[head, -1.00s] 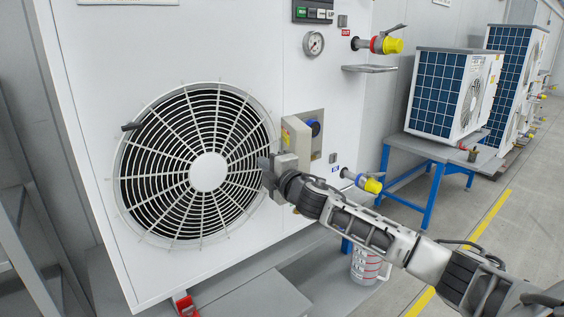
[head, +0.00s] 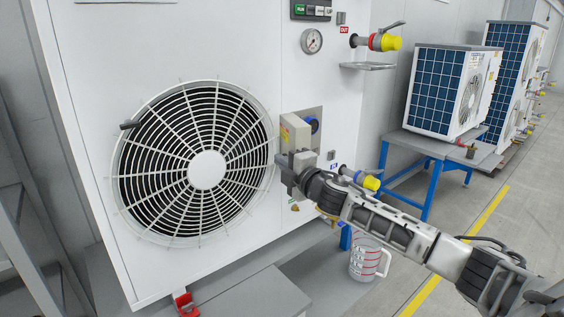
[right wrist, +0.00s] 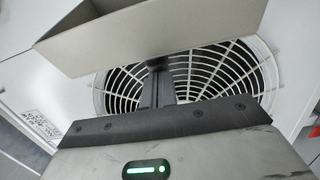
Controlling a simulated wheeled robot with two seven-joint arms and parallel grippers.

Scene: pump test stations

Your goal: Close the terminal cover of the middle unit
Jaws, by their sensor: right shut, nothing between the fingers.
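The unit in front of me (head: 250,60) is a large white cabinet with a round fan grille. Its beige, box-shaped terminal cover (head: 294,132) stands swung out at the left side of a recess, and a blue part (head: 313,124) shows in the opening. My right gripper (head: 283,162) is shut and empty at the lower edge of the cover, by the grille's right rim. In the right wrist view the cover (right wrist: 150,40) spans the top, hollow side partly visible, just beyond the shut fingers (right wrist: 157,82). Contact cannot be told. My left gripper is out of view.
A pressure gauge (head: 311,41) and a yellow-capped upper valve (head: 384,42) are above right. A yellow-capped lower valve (head: 366,181) is close to my right wrist. A measuring jug (head: 366,258) stands below. Other units (head: 440,90) stand on blue-legged benches at right.

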